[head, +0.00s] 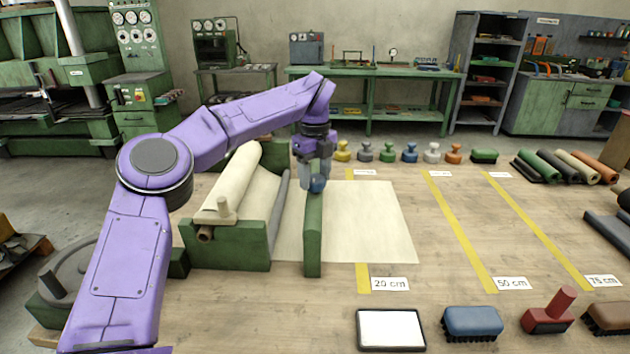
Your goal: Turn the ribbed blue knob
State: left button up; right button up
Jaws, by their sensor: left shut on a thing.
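A cream sheet (370,220) runs from the roll (232,185) under the green bar and lies flat to the right. My right gripper is not in view.
Several coloured knobbed pieces (387,153) stand in a row behind the sheet. Yellow strips (460,230) with distance labels cross the table at right. A white-faced tablet (391,329), a blue brush (472,323) and a red stamp (548,311) lie at the front edge.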

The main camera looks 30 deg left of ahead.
aim_at(314, 177)
pick_arm(q)
jog(key=shift+f+n, duration=0.25)
jog(key=shift+n, duration=0.25)
jog(key=o, duration=1.1)
jog(key=shift+c, duration=0.2)
jog(key=shift+a, duration=0.1)
jog(key=shift+r, duration=0.1)
notch_tip(314, 177, up, 10)
jog(key=p, duration=0.2)
jog(key=shift+r, duration=0.25)
